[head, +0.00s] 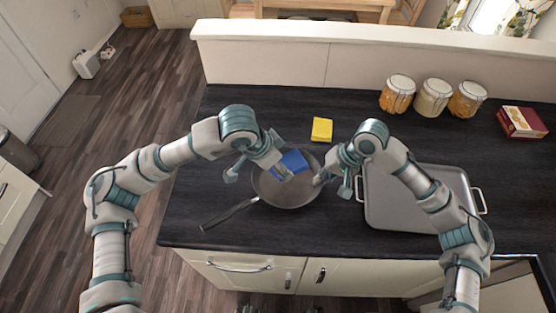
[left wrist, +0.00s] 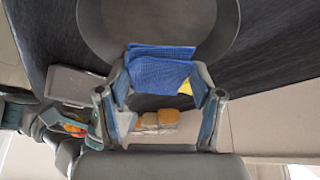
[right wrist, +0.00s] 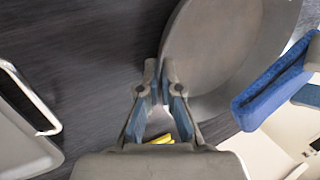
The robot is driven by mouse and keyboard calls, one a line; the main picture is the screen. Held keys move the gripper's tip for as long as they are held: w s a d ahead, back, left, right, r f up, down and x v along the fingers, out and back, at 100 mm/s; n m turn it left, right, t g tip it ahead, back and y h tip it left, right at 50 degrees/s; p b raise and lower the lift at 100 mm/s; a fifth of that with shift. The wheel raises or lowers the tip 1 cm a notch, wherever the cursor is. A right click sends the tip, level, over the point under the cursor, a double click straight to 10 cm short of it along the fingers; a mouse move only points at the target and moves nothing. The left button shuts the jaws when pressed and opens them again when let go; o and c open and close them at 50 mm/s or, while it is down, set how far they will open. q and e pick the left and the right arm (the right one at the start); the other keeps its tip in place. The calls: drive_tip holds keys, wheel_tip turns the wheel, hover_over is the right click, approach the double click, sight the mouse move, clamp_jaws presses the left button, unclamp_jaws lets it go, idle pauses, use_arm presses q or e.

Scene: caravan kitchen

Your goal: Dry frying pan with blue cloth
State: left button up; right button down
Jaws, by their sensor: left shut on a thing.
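The dark grey frying pan (head: 282,195) lies on the black worktop, its handle (head: 230,214) pointing to the front left. My left gripper (head: 282,172) is shut on the folded blue cloth (head: 294,161) and holds it over the pan's inside, near the far side. In the left wrist view the cloth (left wrist: 163,70) spans both fingers, with the pan (left wrist: 160,22) beyond it. Whether the cloth touches the pan is unclear. My right gripper (head: 318,180) is at the pan's right rim. In the right wrist view its fingers (right wrist: 160,82) are nearly together, with the rim (right wrist: 167,52) between them.
A yellow sponge (head: 322,129) lies behind the pan. A grey tray (head: 385,215) with wire handles stands to the right, under my right arm. Three jars (head: 433,97) and a red box (head: 522,122) stand at the back right. The worktop left of the pan is clear.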

sight(281, 183)
use_arm(q)
drive_tip(key=shift+a+f, duration=0.15)
drive_tip(key=shift+f, duration=0.8)
drive_tip(key=shift+a+f, duration=0.1)
drive_tip(key=shift+f, duration=1.95)
drive_tip(key=shift+f, duration=0.7)
